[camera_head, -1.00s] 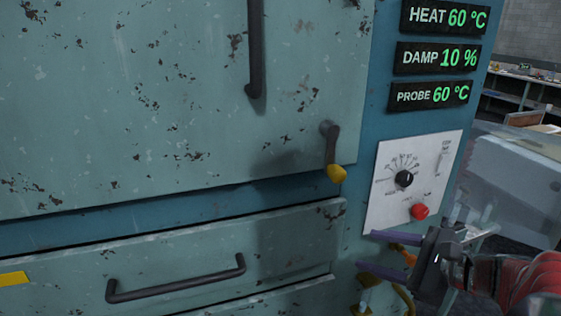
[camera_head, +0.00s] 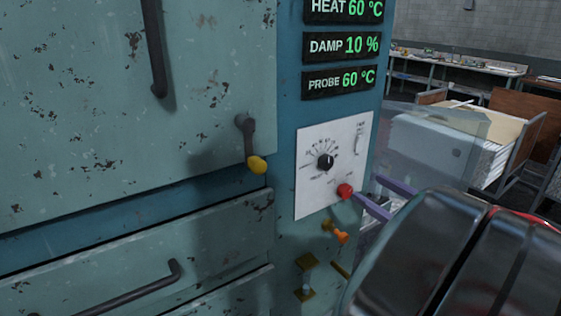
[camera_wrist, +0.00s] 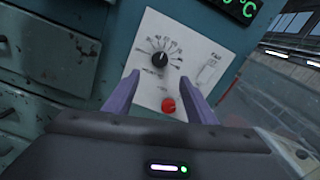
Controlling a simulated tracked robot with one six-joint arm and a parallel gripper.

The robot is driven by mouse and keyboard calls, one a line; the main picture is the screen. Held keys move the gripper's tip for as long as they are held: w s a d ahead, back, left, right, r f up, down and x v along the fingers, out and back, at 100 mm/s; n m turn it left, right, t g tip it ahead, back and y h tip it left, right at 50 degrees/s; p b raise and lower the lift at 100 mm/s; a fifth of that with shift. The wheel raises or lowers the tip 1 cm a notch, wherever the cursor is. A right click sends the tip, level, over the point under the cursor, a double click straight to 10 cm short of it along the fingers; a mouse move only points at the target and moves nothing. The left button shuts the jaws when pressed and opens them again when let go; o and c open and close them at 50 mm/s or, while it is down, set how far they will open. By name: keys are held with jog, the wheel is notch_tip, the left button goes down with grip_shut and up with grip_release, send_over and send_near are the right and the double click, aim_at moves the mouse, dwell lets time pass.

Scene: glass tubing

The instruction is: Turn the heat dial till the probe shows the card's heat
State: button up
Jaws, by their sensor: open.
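The heat dial (camera_head: 326,162) is a black knob with a pale pointer on a white panel (camera_head: 311,200) with scale marks; it also shows in the wrist view (camera_wrist: 160,59). Green displays read HEAT 60 °C (camera_head: 343,9), DAMP 10 % (camera_head: 341,47) and PROBE 60 °C (camera_head: 338,80). My gripper (camera_head: 368,191) has purple fingers and is open and empty. In the wrist view its fingers (camera_wrist: 159,88) are spread below the dial, on either side of the red button (camera_wrist: 168,105). I cannot tell whether they touch the panel. No card is recognisable in view.
A yellow-tipped door handle (camera_head: 250,146) is left of the panel. An orange-tipped lever (camera_head: 336,233) and yellow fittings (camera_head: 305,268) sit below it. A drawer handle (camera_head: 120,291) is at lower left. A cart with pale sheets (camera_head: 495,150) stands behind at right.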

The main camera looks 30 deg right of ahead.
aim_at(329, 164)
jog(key=shift+w+a, duration=0.15)
jog(key=shift+w, duration=3.3)
jog(key=shift+w+a, duration=0.1)
jog(key=shift+w, duration=3.35)
jog(key=c, duration=1)
jog(key=shift+c, duration=0.2)
jog(key=shift+m, duration=2.5)
jog(key=o, duration=1)
